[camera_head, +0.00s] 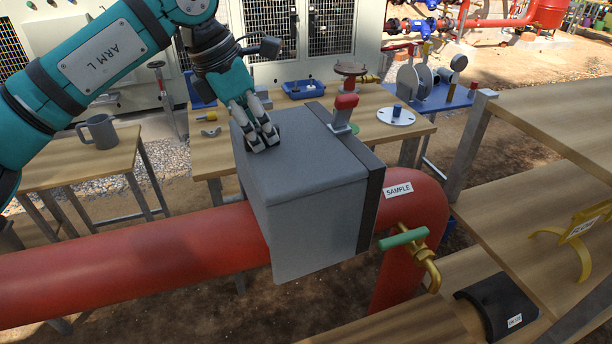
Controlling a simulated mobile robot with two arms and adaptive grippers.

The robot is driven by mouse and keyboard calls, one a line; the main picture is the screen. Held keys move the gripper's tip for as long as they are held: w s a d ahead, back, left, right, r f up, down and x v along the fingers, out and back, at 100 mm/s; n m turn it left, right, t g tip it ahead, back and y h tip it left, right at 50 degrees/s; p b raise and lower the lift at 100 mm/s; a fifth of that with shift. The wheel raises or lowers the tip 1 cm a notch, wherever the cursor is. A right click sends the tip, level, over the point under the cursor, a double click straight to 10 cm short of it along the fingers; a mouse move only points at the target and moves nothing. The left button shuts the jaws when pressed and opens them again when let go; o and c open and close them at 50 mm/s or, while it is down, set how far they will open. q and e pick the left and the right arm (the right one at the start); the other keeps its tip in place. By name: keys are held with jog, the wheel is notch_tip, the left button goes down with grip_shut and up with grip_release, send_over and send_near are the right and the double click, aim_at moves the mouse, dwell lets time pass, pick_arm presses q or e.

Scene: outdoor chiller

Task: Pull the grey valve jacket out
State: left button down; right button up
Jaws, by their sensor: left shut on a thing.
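The grey valve jacket (318,207) is a boxy padded cover around the red pipe (140,262), near the pipe's bend. A dark strip runs down its right edge. A red and grey valve stem (344,108) shows at its top rear edge. My left gripper (262,142) comes down from above and is shut on the jacket's upper left part. The fingertips touch the grey cloth there; how much is pinched is hard to see. The part of the pipe inside the jacket is hidden. My right gripper is not in view.
A green-handled brass valve (412,243) sticks out by the SAMPLE label, right of the jacket. A wooden shelf (540,125) stands at right with a yellow bracket (580,235) and a black half-shell (496,306). A table behind holds a flange (396,117). A grey mug (100,131) stands left.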

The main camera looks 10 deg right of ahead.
pick_arm(q)
jog(key=shift+r, duration=0.45)
notch_tip(320, 180, up, 12)
jog(key=p, duration=0.9)
jog(key=shift+p, duration=0.4)
jog(key=c, duration=1.9)
grip_release()
grip_shut()
